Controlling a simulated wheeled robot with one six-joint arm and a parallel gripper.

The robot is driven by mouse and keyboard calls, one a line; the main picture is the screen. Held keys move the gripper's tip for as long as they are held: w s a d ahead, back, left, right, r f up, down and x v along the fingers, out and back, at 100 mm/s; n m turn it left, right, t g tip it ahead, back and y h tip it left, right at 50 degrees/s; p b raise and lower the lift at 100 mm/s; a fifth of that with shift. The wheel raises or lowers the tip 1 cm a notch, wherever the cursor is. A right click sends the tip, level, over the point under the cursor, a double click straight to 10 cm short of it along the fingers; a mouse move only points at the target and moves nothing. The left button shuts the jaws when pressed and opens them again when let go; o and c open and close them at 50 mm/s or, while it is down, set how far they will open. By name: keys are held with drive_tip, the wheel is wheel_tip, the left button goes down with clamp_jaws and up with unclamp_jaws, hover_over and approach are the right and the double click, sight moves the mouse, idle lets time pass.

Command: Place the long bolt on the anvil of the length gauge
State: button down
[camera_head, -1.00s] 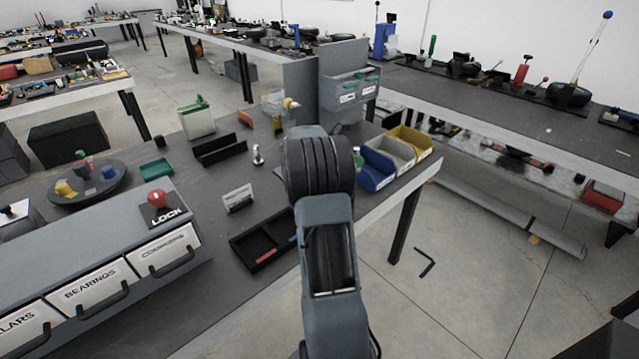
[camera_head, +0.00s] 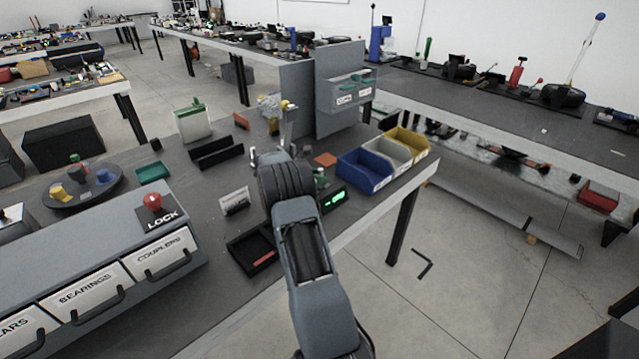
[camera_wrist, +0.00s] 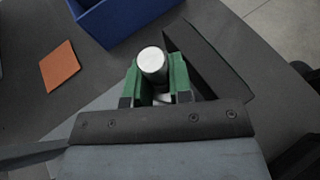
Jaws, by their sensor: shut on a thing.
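The wrist view shows my gripper (camera_wrist: 155,88) with its green fingers shut around a silver, round-ended bolt (camera_wrist: 152,62). I see the bolt nearly end-on, so its length and lower end are hidden. In the head view, the length gauge (camera_head: 336,198) is a dark box with a lit green display, just right of my arm. My arm covers most of the gripper there. A dark block (camera_wrist: 212,62) right beside the fingers in the wrist view looks like the gauge's body. The anvil is hidden, and I cannot tell whether the bolt touches it.
A blue bin (camera_head: 366,174) stands close behind the gauge, with grey and yellow (camera_head: 408,140) bins beside it. An orange square (camera_head: 326,160) lies flat nearby. A black tray (camera_head: 250,252) is left of my arm. The table's front edge is close.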

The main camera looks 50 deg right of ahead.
drive_tip(key=shift+f, duration=0.8)
drive_tip(key=shift+f, duration=0.2)
drive_tip(key=c, duration=1.3)
unclamp_jaws()
drive_tip(key=shift+r, duration=0.1)
